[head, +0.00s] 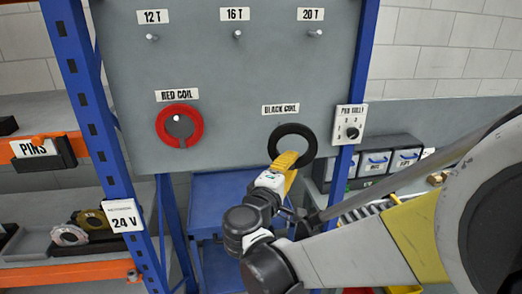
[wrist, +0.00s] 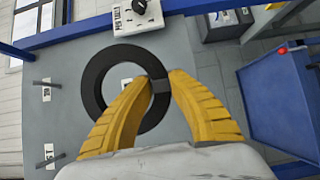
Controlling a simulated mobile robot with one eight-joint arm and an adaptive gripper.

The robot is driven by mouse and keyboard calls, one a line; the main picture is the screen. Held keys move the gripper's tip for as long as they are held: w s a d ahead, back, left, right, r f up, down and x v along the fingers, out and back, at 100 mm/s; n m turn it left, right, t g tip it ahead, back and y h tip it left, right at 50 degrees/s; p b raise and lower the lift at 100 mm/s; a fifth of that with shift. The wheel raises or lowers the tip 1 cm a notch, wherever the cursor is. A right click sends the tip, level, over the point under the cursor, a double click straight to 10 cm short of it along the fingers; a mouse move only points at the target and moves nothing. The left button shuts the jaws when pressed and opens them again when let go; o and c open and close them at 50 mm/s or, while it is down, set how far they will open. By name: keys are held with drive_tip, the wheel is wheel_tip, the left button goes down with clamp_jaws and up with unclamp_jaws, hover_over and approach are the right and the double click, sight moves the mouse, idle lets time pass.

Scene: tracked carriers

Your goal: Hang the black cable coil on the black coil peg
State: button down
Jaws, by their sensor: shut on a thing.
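The black cable coil (head: 290,127) is a dark ring in front of the grey board, just below the BLACK COIL label (head: 281,109). My gripper (head: 285,160) is shut on the ring's lower edge. In the wrist view the yellow fingers (wrist: 161,84) pinch one side of the coil (wrist: 91,92). A small pale patch (wrist: 126,82) shows through the ring there; I cannot tell whether it is the label or the peg. The black coil peg is not clearly visible in the head view, so I cannot tell whether the ring is around it.
A red coil (head: 164,121) hangs on its peg (head: 175,118) at left. Three pegs line the board's top, under the 12 T, 16 T and 20 T labels. A dial box (head: 351,124) is on the blue post, right of the coil. A blue cart (head: 215,185) stands below.

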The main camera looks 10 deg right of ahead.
drive_tip(key=shift+w+d+f, duration=0.15)
drive_tip(key=shift+d+f, duration=0.15)
drive_tip(key=shift+f, duration=0.15)
drive_tip(key=shift+w+a+f+b, duration=0.1)
drive_tip(key=shift+w+f+b, duration=0.2)
drive_tip(key=shift+w, duration=1.4)
drive_tip(key=shift+w+d+f+b, duration=0.1)
drive_tip(key=shift+w+f+b, duration=0.15)
drive_tip(key=shift+w, duration=1.45)
drive_tip(key=shift+w+a+f+b, duration=0.1)
drive_tip(key=shift+w+f+b, duration=0.2)
drive_tip(key=shift+w, duration=1.4)
drive_tip(key=c, duration=1.3)
unclamp_jaws()
